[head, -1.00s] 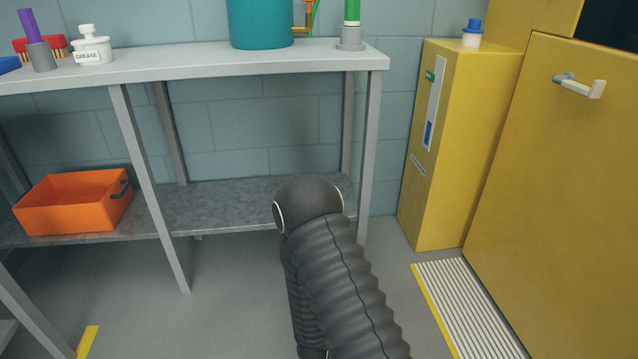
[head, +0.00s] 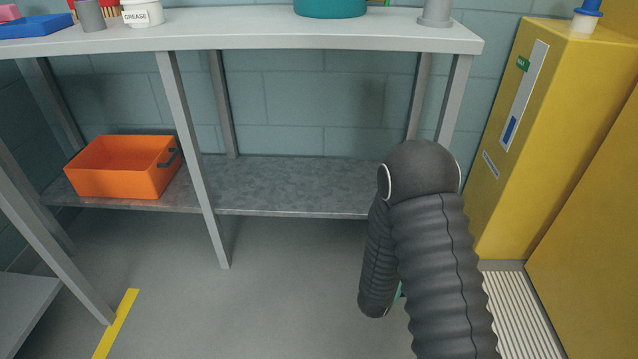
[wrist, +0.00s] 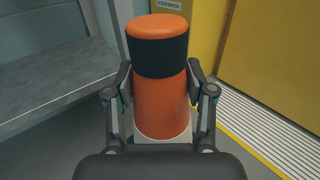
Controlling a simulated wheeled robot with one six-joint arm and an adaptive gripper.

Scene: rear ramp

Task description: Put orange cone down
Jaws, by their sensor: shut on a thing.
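The orange cone (wrist: 160,100) shows in the wrist view as an upright orange cylinder with a wide black band near its top and a pale base. My gripper (wrist: 160,92) is shut on it, with one finger on each side. Its lower end is partly hidden by my gripper's body. In the head view my dark arm is at the right of centre, and the cone and the fingers are hidden behind it. I cannot tell whether the cone's base touches anything.
A grey bench (head: 260,38) has a lower metal shelf (head: 290,188) with an orange bin (head: 125,168) at its left. A yellow cabinet (head: 520,120) and a ribbed strip (head: 515,300) are at the right. The grey floor (head: 270,300) before the shelf is clear.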

